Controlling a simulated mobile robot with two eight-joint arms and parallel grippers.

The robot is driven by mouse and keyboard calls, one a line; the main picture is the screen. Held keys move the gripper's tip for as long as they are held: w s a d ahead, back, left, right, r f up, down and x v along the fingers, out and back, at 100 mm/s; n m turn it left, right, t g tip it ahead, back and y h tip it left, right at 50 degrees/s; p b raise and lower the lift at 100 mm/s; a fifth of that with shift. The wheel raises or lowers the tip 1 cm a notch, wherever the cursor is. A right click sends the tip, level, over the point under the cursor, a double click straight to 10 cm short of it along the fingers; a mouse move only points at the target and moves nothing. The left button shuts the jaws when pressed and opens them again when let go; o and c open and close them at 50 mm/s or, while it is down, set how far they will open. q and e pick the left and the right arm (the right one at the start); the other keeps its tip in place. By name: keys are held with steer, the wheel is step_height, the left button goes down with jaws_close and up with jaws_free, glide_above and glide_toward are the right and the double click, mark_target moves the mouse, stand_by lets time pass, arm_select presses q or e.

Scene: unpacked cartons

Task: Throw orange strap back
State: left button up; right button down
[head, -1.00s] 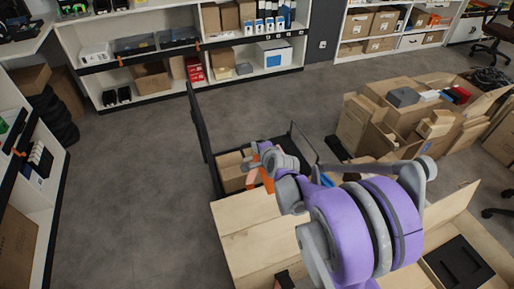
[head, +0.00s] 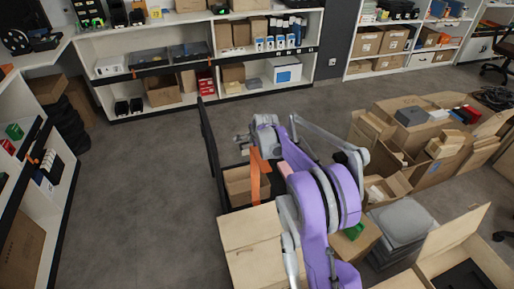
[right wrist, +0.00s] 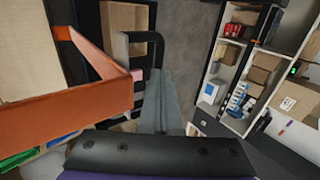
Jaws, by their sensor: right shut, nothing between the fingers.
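The orange strap (head: 255,178) stands over a brown carton (head: 237,187) on a black-framed cart (head: 209,150). In the right wrist view the orange strap (right wrist: 65,112) is a broad bent band at the left, close to the camera. My right gripper (head: 241,139) is beyond the strap, on the far side of the carton. Its grey fingers (right wrist: 160,100) are shut with nothing between them, beside the strap and apart from it in the wrist view. My purple right arm hides part of the cart and strap. My left gripper is not in view.
Open cartons (head: 405,150) and grey stacked bins (head: 401,222) are at the right. Shelves (head: 190,98) line the back wall. Grey floor (head: 140,190) left of the cart is clear.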

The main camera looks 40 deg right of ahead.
steer(key=w+d+f+p, duration=0.2)
steer(key=w+f+p, duration=0.1)
steer(key=w, duration=0.3)
steer(key=w+d+f+g+p, duration=0.1)
steer(key=w+d+f+p, duration=0.1)
steer(key=w, duration=0.5)
steer(key=shift+f+g+y+p, duration=0.3)
steer(key=shift+f+p, duration=0.35)
steer(key=shift+p, duration=0.35)
